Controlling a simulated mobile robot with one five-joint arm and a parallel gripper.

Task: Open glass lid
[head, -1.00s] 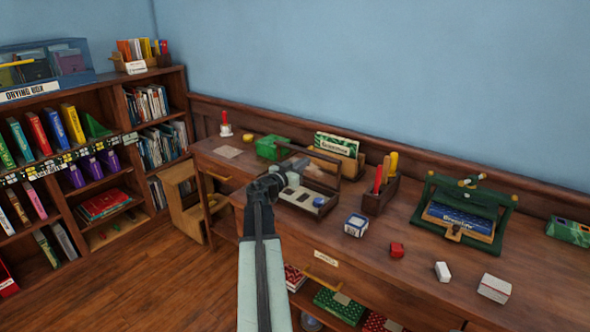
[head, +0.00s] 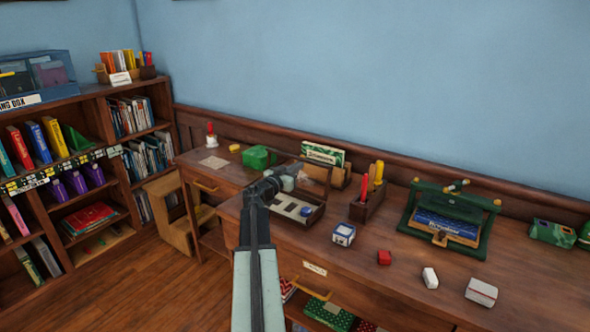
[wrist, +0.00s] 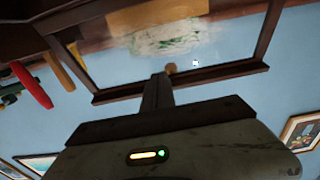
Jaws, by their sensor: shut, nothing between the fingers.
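A shallow wooden box (head: 308,219) with a raised, wood-framed glass lid (head: 317,172) stands on the desk. Its inside is exposed, with pale compartments and a small blue item. The lid stands up at the box's back, partly hidden by my gripper. In the wrist view the glass pane (wrist: 215,45) and its dark frame fill the upper middle. My gripper (head: 297,168) is over the box's left part, in front of the lid. In the wrist view my gripper (wrist: 169,69) is shut and empty, its tip overlapping the lower frame bar; contact cannot be told.
A pen holder (head: 368,211) stands right of the box, with a blue-and-white small box (head: 344,234) in front. A green box (head: 259,158) is behind left.

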